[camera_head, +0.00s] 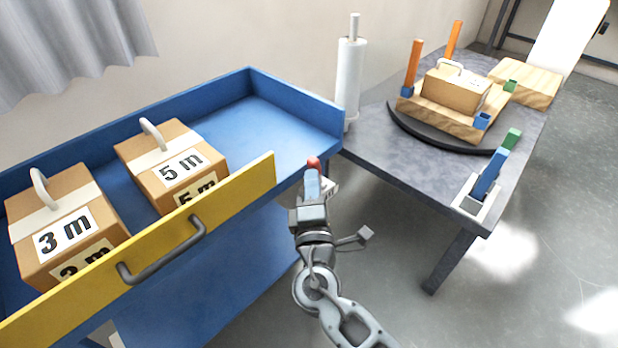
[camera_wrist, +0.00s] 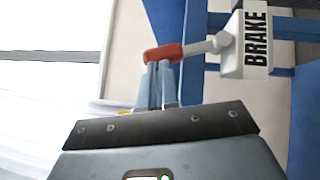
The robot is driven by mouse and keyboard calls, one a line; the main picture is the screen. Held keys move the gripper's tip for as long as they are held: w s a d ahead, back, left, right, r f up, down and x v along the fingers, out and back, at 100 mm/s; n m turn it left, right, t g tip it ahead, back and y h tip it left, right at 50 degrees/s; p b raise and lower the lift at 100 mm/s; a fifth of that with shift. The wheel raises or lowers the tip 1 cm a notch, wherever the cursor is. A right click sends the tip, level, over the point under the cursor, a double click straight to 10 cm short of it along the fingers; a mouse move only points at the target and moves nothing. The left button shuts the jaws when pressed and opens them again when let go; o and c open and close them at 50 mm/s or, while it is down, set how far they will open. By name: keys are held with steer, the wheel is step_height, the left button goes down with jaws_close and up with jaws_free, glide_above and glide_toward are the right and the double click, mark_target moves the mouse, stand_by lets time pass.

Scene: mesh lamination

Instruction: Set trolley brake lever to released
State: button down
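The trolley brake lever has a red grip (camera_head: 314,163) at the right end of the blue trolley (camera_head: 255,120). In the wrist view the red grip (camera_wrist: 163,53) lies crosswise at my fingertips, with a light metal shaft running right to a white block marked BRAKE (camera_wrist: 257,45). My gripper (camera_head: 312,178) points at the lever from the near side. Its blue fingers (camera_wrist: 161,70) are close together, with only a narrow gap between them. The tips meet or nearly meet the grip; exact contact is unclear. In the head view my gripper partly hides the white block.
Boxes marked 3 m (camera_head: 65,225) and 5 m (camera_head: 170,165) stand in the trolley behind its yellow front panel (camera_head: 240,188). A grey table (camera_head: 400,155) at right holds a white roll (camera_head: 349,80), a round turntable and a wooden fixture. Floor between is open.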

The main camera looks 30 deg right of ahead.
steer(key=r+p, duration=0.1)
steer(key=d+r+m+g+p, duration=0.1)
steer(key=p, duration=0.1)
steer(key=shift+w+d+m, duration=0.1)
steer(key=shift+w+m, duration=0.1)
steer(key=shift+m, duration=0.1)
steer(key=shift+w+d+r+m+g+y+p, duration=0.2)
steer(key=shift+d+m+g+y+p, duration=0.45)
steer(key=shift+p, duration=1.05)
steer(key=shift+w+d+f+m+g+y+p, duration=0.2)
steer(key=shift+w+d+m+g+p, duration=0.25)
steer(key=shift+d+p, duration=0.85)
steer(key=shift+w+d+r+m+g+y+p, duration=0.15)
steer(key=shift+d+m+g+y+p, duration=0.4)
steer(key=shift+p, duration=1.5)
steer(key=shift+a, duration=0.1)
